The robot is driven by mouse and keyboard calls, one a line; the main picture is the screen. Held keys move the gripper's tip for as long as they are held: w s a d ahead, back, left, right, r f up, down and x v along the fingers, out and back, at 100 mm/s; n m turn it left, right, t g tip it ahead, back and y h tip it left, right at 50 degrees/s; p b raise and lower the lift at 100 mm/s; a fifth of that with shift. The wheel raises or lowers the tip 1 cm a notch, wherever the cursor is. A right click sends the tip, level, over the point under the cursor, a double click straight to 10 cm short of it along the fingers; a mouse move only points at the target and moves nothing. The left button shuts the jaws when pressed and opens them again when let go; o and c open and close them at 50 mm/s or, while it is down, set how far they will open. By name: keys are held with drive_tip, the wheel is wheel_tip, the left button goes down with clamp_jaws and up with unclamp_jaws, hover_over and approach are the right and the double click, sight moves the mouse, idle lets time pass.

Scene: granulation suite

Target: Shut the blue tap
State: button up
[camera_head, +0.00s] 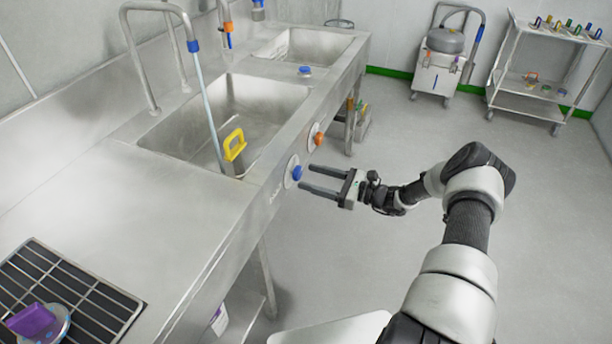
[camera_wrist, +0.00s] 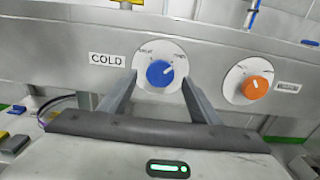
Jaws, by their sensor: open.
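The blue tap (camera_head: 296,172) is a round knob on a white dial plate on the front panel of the steel sink. In the wrist view the blue tap (camera_wrist: 160,73) sits beside a label reading COLD, with a pale pointer mark toward its upper right. My gripper (camera_head: 306,180) is open in front of the panel, its fingers pointing at the blue tap. In the wrist view my gripper (camera_wrist: 158,90) has one finger on each side of the knob. I cannot tell whether the fingers touch it. A thin pale blue stream (camera_head: 207,103) runs from the spout into the near basin.
An orange tap (camera_wrist: 256,89) is on the same panel, right of the blue one. A yellow-handled thing (camera_head: 235,145) stands in the near basin (camera_head: 185,155). A purple object (camera_head: 35,320) is on the drain rack. A wheeled unit and a trolley (camera_head: 545,100) stand at the back.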

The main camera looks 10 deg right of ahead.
sight(296, 173)
drive_tip(key=shift+x, duration=1.3)
drive_tip(key=c, duration=1.1)
drive_tip(key=shift+o, duration=0.2)
